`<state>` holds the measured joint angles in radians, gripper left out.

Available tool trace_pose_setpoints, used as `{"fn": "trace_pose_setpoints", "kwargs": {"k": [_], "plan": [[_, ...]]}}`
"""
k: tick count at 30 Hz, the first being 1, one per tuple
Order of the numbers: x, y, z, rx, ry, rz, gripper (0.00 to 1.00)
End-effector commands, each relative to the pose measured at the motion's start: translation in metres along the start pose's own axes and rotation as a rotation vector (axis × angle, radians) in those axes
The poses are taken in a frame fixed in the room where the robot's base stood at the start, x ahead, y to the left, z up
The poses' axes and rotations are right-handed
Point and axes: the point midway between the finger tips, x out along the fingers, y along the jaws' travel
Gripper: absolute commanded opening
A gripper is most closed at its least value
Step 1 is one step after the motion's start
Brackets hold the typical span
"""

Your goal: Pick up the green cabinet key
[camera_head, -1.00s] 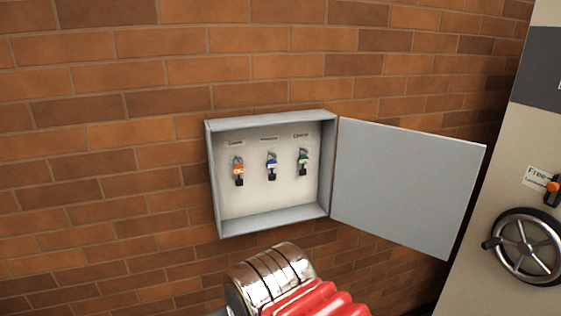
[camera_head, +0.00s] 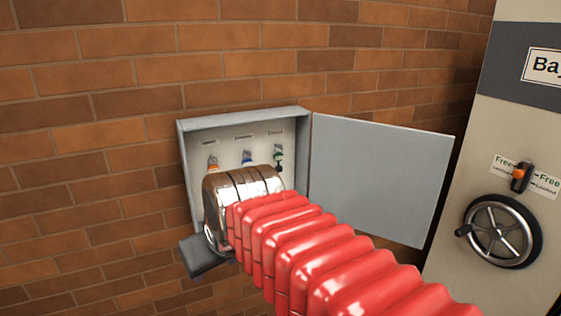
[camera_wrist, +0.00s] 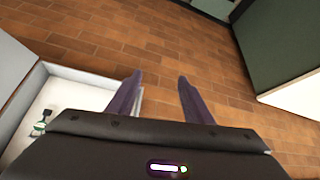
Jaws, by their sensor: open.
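The green cabinet key (camera_head: 278,157) hangs at the right of three keys inside the open grey wall cabinet (camera_head: 246,116). In the wrist view a green-tagged key (camera_wrist: 40,126) shows at the lower left inside the cabinet, off to the left of the fingers. My gripper (camera_wrist: 160,76) is open, with nothing between its two dark fingers. Brick wall shows between and beyond the fingertips, and a cabinet edge is by the left finger.
The blue key (camera_head: 247,158) and the orange key (camera_head: 213,163) hang left of the green one, partly hidden by my arm. The cabinet door (camera_head: 378,178) stands open to the right. A beige shelving unit with a handwheel (camera_head: 502,231) stands farther right.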

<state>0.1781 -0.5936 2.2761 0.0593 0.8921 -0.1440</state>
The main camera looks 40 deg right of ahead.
Motion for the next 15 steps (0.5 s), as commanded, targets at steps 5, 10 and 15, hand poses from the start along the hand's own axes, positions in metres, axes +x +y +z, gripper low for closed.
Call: {"fn": "trace_pose_setpoints", "kwargs": {"k": [5,10,15], "plan": [[-0.011,0.045,-0.050,0.030,0.043,0.044,0.46],[-0.022,0.093,-0.091,0.049,0.085,0.088,0.46],[-0.034,0.149,-0.125,0.064,0.124,0.140,0.46]]}}
